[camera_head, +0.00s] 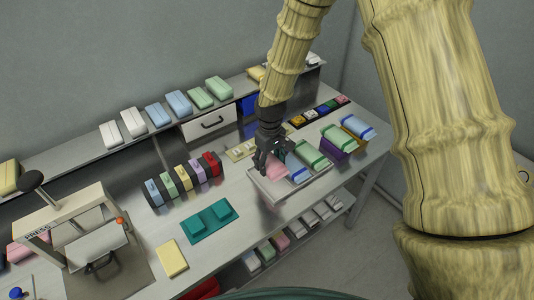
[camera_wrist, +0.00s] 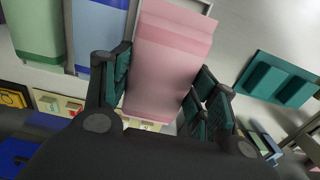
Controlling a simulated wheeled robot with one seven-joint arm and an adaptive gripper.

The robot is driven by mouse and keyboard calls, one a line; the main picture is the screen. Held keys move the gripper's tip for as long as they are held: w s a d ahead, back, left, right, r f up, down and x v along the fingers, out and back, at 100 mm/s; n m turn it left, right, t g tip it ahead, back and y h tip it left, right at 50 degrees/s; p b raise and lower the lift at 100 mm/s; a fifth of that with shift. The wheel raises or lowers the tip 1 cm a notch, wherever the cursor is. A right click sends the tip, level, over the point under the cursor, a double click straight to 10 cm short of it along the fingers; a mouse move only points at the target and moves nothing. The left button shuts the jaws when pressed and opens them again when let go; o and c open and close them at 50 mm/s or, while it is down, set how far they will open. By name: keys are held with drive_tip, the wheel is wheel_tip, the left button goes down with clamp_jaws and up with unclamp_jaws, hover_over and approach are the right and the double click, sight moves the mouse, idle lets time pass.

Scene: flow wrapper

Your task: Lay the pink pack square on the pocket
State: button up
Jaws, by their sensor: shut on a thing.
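My gripper (camera_head: 270,163) points down over the light metal tray (camera_head: 262,191). It is shut on the pink pack (camera_head: 277,172), which shows large between the fingers in the wrist view (camera_wrist: 172,62). The pack is at the tray's left end, beside a blue-and-white pack (camera_head: 296,169) and a green pack (camera_head: 311,154). I cannot tell whether its underside touches the tray. A teal fixture (camera_head: 191,235) with two rectangular shapes lies on the bench left of the tray; it also shows in the wrist view (camera_wrist: 248,82). I cannot tell which place is the pocket.
A press (camera_head: 90,235) and a yellow pad (camera_head: 172,258) are further left. A purple bin (camera_head: 334,150) adjoins the tray's right. Bare bench lies between tray and teal fixture.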

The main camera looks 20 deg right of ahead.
drive_tip(key=shift+s+d+f+b, duration=0.1)
drive_tip(key=shift+f+b, duration=0.35)
drive_tip(key=shift+f, duration=0.15)
drive_tip(key=shift+f+b, duration=1.6)
drive_tip(key=shift+f, duration=1)
drive_tip(key=shift+f, duration=0.15)
drive_tip(key=o, duration=1.1)
wheel_tip(320, 180, up, 12)
